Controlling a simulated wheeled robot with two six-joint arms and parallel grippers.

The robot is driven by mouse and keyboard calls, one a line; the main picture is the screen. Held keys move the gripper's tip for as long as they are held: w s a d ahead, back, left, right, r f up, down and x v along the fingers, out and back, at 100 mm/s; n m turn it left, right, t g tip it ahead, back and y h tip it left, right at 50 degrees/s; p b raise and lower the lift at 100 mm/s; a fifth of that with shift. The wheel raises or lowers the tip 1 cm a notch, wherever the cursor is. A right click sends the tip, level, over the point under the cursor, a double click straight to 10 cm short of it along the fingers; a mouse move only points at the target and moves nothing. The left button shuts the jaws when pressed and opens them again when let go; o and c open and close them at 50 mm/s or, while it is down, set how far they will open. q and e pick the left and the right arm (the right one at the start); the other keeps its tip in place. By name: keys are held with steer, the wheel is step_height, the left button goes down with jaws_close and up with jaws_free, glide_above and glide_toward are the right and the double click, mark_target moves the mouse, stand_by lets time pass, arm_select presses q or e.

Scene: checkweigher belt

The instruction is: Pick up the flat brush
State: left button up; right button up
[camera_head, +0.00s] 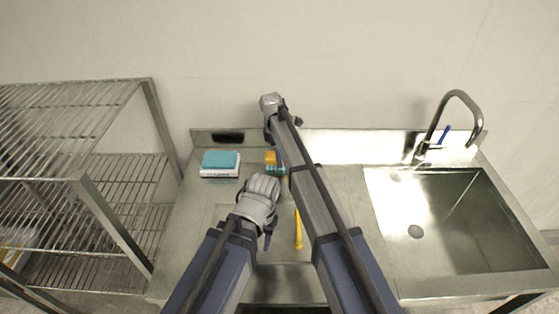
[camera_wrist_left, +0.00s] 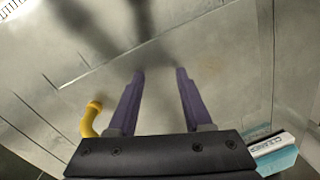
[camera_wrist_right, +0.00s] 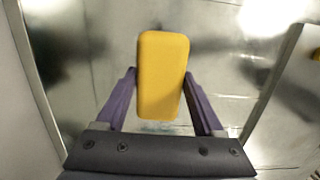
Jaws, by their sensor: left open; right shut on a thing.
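A yellow rounded block, which looks like the flat brush (camera_wrist_right: 162,75), sits between the fingers of my right gripper (camera_wrist_right: 160,88) in the right wrist view. The gripper is shut on it. In the head view a yellow part (camera_head: 270,157) shows beside my right arm, with teal bits just below it; the arm hides much of that area. My left gripper (camera_wrist_left: 160,72) is open and empty above the steel counter. In the head view it (camera_head: 268,238) points down at the front of the counter.
A yellow handle (camera_head: 298,230) lies on the counter (camera_head: 345,215), its end also in the left wrist view (camera_wrist_left: 92,118). A teal-topped white box (camera_head: 220,163) stands at back left. A wire rack (camera_head: 110,190) is left; a sink (camera_head: 450,220) with a tap is right.

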jaws_close()
arm_select(q)
steer(key=shift+r, duration=0.15)
arm_select(e)
steer(key=shift+r, duration=0.1)
step_height(320, 180, up, 10)
steer(key=p, duration=1)
arm_select(q)
step_height(320, 180, up, 10)
